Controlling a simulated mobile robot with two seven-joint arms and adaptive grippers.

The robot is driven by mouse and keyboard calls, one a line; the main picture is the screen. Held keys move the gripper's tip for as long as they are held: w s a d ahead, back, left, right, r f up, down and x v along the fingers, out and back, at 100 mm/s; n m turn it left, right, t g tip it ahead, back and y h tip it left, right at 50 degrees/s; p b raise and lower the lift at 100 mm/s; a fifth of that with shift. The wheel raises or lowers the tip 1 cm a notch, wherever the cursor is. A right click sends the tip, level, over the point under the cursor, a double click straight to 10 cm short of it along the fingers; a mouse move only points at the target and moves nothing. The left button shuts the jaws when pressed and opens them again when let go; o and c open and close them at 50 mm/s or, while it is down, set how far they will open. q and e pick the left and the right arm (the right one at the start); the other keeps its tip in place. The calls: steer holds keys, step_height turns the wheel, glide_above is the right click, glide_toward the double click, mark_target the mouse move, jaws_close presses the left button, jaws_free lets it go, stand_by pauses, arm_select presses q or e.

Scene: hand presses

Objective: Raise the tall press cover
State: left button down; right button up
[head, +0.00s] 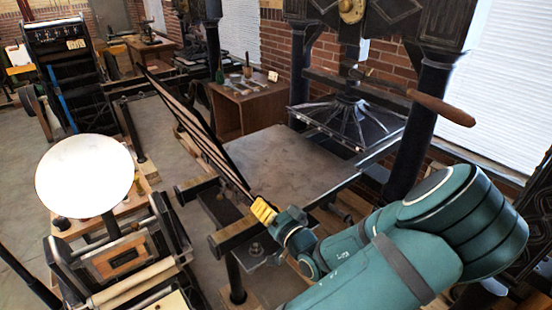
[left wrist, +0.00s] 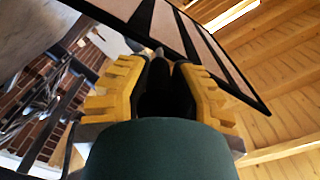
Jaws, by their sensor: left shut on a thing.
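The tall press cover (head: 195,128) is a thin dark frame with open bars. It stands tilted up along the left side of the flat grey press bed (head: 285,160) in the head view. My left gripper (head: 264,211) has yellow fingers and is at the cover's near lower end, shut on its edge. In the left wrist view the cover (left wrist: 200,45) runs from above the fingers to the right, dark bars with pale panels between. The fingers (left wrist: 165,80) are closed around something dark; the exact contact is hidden. My right gripper is not in view.
The tall press's dark column (head: 412,130) and wooden-handled lever (head: 440,107) stand right of the bed. A smaller press with a round white disc (head: 85,176) stands at left. A wooden cabinet (head: 245,103) is behind the bed. Some floor shows between the presses.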

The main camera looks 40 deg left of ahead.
arm_select(q)
jaws_free()
steer(key=shift+s+a, duration=0.2)
steer(key=shift+s, duration=0.1)
steer(key=shift+w+d, duration=0.1)
steer(key=shift+d, duration=1.35)
steer(key=shift+s+d, duration=0.25)
steer(key=shift+d, duration=1.05)
steer(key=shift+s+d, duration=0.25)
steer(key=shift+d, duration=1.05)
